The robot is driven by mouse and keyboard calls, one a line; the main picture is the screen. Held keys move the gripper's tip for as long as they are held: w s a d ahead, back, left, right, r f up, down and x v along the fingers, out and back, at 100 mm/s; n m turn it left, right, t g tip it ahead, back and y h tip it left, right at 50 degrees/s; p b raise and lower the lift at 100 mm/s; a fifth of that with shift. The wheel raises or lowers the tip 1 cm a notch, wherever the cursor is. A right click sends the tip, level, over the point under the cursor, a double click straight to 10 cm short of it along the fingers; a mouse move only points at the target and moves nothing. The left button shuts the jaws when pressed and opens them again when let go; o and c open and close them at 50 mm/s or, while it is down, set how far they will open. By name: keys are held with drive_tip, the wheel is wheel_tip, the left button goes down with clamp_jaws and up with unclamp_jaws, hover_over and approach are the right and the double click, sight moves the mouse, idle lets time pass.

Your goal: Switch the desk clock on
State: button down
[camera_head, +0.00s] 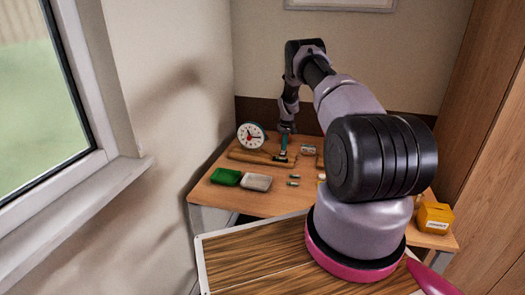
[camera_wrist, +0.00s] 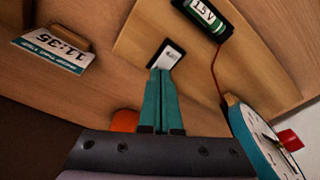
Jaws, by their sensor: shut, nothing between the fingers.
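The desk clock (camera_head: 251,136) has a round white face, a teal rim and a red part, and stands at the back left of the desk. Part of it shows at the lower right of the wrist view (camera_wrist: 252,137). A small black-and-white switch (camera_wrist: 167,53) sits on a wooden board (camera_wrist: 130,42). A battery marked 1.5V (camera_wrist: 204,14) lies on that board, and a red wire (camera_wrist: 214,72) runs toward the clock. My gripper (camera_wrist: 163,71) is shut and empty, its teal fingertips at the switch's near edge; I cannot tell whether they touch. In the head view my gripper (camera_head: 284,152) points down beside the clock.
A card reading 11:35 (camera_wrist: 52,48) stands left in the wrist view. An orange thing (camera_wrist: 125,120) is partly hidden behind my gripper. A green tray (camera_head: 226,177) and a pale tray (camera_head: 256,182) lie at the desk's front left. A yellow box (camera_head: 434,216) is at the right.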

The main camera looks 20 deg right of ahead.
drive_tip(key=shift+f, duration=0.25)
drive_tip(key=shift+r, duration=3.5)
